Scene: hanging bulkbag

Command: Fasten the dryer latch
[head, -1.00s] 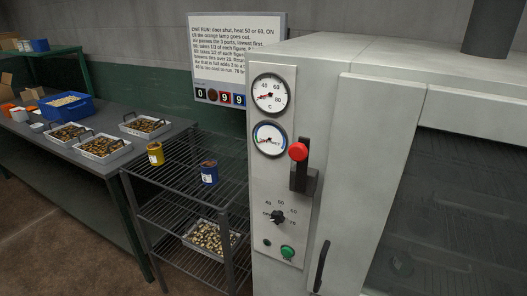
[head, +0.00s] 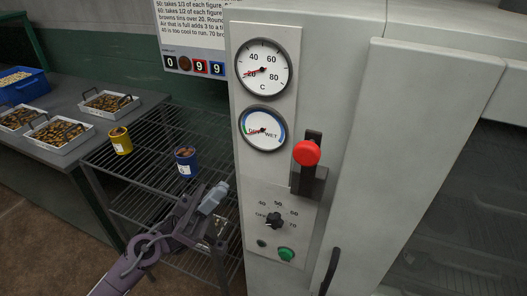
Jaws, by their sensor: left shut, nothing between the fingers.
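The dryer (head: 400,110) is a pale grey cabinet filling the right half of the head view. Its latch (head: 307,153) is a red knob on a dark upright lever, set in a dark bracket beside the gauges. The knob stands near the upper part of the bracket. The door's dark handle (head: 329,271) is lower down. My left gripper (head: 216,197) is shut and empty, in front of the wire rack, left of and below the latch and apart from it. My right gripper is not in view.
A temperature gauge (head: 263,67), a wet-dry gauge (head: 263,129), a dial (head: 274,221) and a green button (head: 286,255) are on the panel. Trays stand on the table at left.

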